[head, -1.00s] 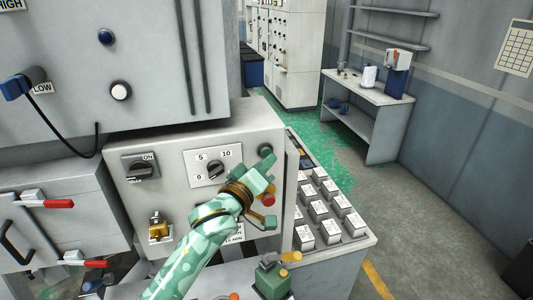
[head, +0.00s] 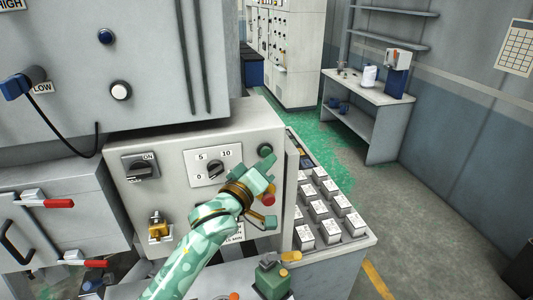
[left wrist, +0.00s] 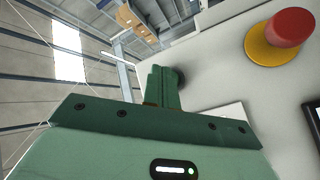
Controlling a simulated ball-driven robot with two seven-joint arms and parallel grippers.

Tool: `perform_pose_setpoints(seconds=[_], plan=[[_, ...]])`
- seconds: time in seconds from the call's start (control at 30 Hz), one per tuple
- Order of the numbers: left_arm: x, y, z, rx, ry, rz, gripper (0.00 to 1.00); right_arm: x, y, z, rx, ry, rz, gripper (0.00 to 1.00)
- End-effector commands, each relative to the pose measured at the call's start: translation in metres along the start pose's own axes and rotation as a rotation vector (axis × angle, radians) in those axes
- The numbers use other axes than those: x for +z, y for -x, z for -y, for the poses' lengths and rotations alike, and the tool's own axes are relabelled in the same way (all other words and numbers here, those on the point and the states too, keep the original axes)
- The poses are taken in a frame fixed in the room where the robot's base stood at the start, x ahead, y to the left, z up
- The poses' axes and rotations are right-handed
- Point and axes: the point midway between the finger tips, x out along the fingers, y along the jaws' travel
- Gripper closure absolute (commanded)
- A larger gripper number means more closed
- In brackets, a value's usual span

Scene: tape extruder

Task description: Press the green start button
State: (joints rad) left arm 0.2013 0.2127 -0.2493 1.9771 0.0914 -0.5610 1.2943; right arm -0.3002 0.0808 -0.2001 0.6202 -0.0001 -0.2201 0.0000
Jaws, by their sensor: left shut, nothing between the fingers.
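The control panel (head: 166,193) is a light grey box front with a dial and switches. A dark round button (head: 264,149) sits at its upper right, partly covered by my fingertips; its green colour is hard to make out. My left gripper (head: 267,162) is shut and empty, with its tips right at this button. In the left wrist view the shut fingers (left wrist: 163,84) reach the panel, and a dark round edge (left wrist: 181,76) shows just beside them. Whether they touch it, I cannot tell. My right gripper is not in view.
A red stop button (head: 268,200) lies just below my left fingers; it shows on a yellow base in the left wrist view (left wrist: 290,28). A dial (head: 215,168) is to the left. A tray of grey blocks (head: 359,240) stands to the right.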

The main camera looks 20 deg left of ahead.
Motion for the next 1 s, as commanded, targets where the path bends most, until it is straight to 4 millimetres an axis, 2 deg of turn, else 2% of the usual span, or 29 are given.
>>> perform_pose_setpoints(seconds=[0.7, 1.0], plan=[[-0.0002, -0.0001, 0.0000, 0.000, 0.000, 0.000, 1.00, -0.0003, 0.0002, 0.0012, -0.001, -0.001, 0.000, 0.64], [-0.0051, -0.0056, 0.0027, 0.000, 0.001, 0.000, 1.00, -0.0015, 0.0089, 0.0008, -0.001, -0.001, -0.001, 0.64]])
